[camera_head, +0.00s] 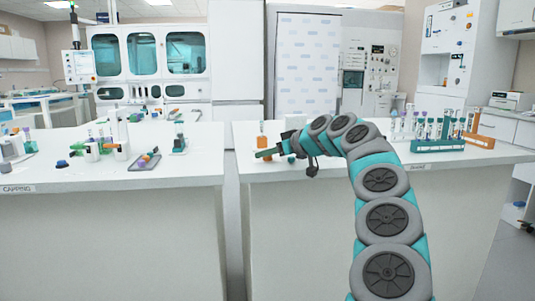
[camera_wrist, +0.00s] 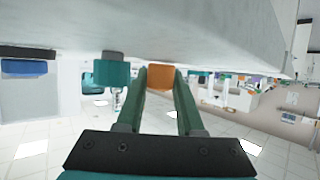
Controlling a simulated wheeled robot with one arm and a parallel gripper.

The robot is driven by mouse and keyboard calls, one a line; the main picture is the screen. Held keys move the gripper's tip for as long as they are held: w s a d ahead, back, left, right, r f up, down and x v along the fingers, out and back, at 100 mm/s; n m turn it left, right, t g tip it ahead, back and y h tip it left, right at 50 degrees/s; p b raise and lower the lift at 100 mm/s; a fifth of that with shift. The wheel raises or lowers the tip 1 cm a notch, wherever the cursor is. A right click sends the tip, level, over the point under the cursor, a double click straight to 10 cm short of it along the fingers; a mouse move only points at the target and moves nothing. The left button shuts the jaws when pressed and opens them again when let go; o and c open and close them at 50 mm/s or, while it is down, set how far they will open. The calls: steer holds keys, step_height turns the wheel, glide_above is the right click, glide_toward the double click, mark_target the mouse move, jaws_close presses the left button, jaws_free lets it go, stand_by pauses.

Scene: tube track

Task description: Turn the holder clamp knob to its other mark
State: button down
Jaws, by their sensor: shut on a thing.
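My gripper (camera_head: 265,153) reaches left over the near-left corner of the right-hand counter, its green fingers low above the top. In the wrist view, which is upside down, its fingers (camera_wrist: 161,92) are shut on an orange block (camera_wrist: 161,77). The orange piece (camera_head: 262,141) also shows upright at the fingertips in the head view. I cannot tell for sure whether it is the holder clamp knob, and no knob marks can be made out. A teal block (camera_wrist: 113,73) with a clear tube stands beside the orange block in the wrist view.
The right-hand counter (camera_head: 330,178) also bears a teal tube rack (camera_head: 438,146) and an orange rack (camera_head: 478,141) at right. The left counter (camera_head: 110,180) holds a grey tray (camera_head: 145,161) and several small devices. A narrow gap separates the counters.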

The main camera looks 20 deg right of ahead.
stand_by(0.3)
steer(key=c, duration=0.5)
jaws_free()
steer(key=shift+c, duration=0.2)
steer(key=b+v, duration=0.1)
steer(key=v, duration=0.5)
steer(key=shift+s+d, duration=0.15)
steer(key=shift+s, duration=0.1)
steer(key=shift+s+d+r+b, duration=0.15)
steer(key=shift+s+r+b, duration=0.2)
steer(key=shift+s, duration=0.2)
